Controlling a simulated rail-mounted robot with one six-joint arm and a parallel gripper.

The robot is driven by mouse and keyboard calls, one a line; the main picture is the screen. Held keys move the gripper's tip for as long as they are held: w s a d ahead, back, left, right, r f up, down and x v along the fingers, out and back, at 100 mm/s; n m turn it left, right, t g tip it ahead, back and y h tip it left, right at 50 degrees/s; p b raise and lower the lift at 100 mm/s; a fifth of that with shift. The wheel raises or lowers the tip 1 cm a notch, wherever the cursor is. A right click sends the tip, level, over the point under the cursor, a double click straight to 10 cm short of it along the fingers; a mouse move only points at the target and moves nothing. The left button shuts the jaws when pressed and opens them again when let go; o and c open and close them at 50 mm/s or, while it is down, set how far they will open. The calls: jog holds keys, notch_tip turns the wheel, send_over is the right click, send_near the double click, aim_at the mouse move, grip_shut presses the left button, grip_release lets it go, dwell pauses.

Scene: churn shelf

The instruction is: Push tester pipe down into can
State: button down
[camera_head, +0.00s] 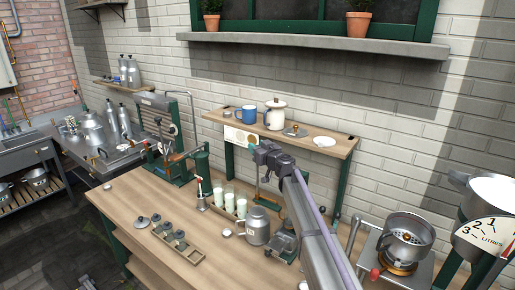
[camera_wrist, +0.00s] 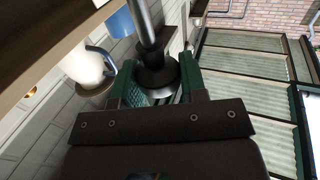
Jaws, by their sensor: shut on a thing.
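My gripper (camera_head: 268,155) is above the bench, just in front of the small wall shelf. In the wrist view its green fingers (camera_wrist: 158,82) are shut around the dark, flared collar of a metal rod (camera_wrist: 146,22), which looks like the tester pipe. The rod runs up out of the top of that view, and its far end is not seen. In the head view my gripper and arm hide most of it.
Several milk-filled glasses (camera_head: 229,199) stand left of the can. A wooden tray (camera_head: 195,252) with small metal parts is at the front left. The wall shelf (camera_head: 330,148) holds a blue mug (camera_head: 249,114) and a white pot (camera_head: 275,117). A burner with a pot (camera_head: 407,238) is at right.

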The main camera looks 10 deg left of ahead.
notch_tip(320, 180, down, 17)
jog(key=b, duration=1.7)
jog(key=shift+s+r, duration=0.1)
jog(key=c, duration=0.7)
grip_release()
jog(key=v, duration=1)
jog(key=shift+s+d, duration=0.3)
